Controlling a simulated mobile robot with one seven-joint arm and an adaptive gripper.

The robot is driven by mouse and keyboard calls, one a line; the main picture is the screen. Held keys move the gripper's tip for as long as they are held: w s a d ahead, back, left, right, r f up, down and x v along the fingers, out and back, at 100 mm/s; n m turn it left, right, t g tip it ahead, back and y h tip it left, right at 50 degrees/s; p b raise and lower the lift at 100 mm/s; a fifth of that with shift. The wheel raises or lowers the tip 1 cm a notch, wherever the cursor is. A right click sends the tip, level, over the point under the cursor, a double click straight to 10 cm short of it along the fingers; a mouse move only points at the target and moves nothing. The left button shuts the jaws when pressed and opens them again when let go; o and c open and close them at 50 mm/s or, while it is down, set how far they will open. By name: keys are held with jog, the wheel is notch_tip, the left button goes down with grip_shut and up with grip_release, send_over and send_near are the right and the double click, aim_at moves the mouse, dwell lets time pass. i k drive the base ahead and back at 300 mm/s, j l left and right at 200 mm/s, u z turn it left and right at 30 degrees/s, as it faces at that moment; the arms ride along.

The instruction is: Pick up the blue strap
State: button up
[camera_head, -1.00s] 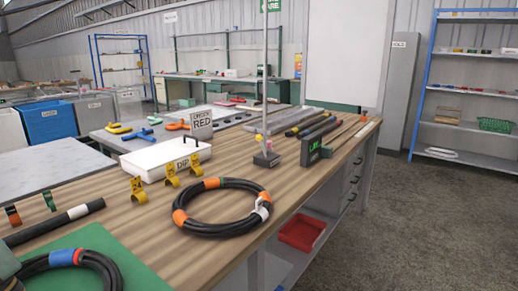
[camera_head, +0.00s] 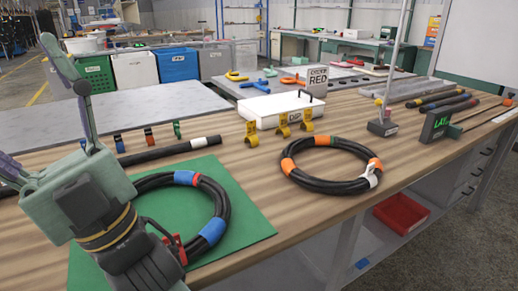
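A coiled black hose (camera_head: 226,205) lies on a green mat (camera_head: 240,235). Two blue bands wrap it, one at the top (camera_head: 186,178) and one at the lower right (camera_head: 212,230). A small blue-and-black upright clip (camera_head: 119,144) stands behind the mat, left of an orange one (camera_head: 149,136) and a green one (camera_head: 177,130). I cannot tell which blue piece is the strap. My gripper (camera_head: 27,105) is at the left, its fingers spread wide and nothing visible between them. It is above the table, left of the coil, and my arm hides part of the mat and coil.
A second coil with orange bands (camera_head: 288,166) lies to the right. A straight black hose (camera_head: 165,153) lies behind the mat. A white box (camera_head: 268,110), yellow clips (camera_head: 252,136) and a pole stand (camera_head: 382,127) stand further back. Bare wood shows between the coils.

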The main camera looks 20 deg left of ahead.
aim_at(119, 142)
jog(key=k+l+u, duration=0.1)
jog(key=u, duration=0.3)
jog(key=k+l+u, duration=0.15)
jog(key=l+u, duration=0.25)
jog(key=j, duration=0.05)
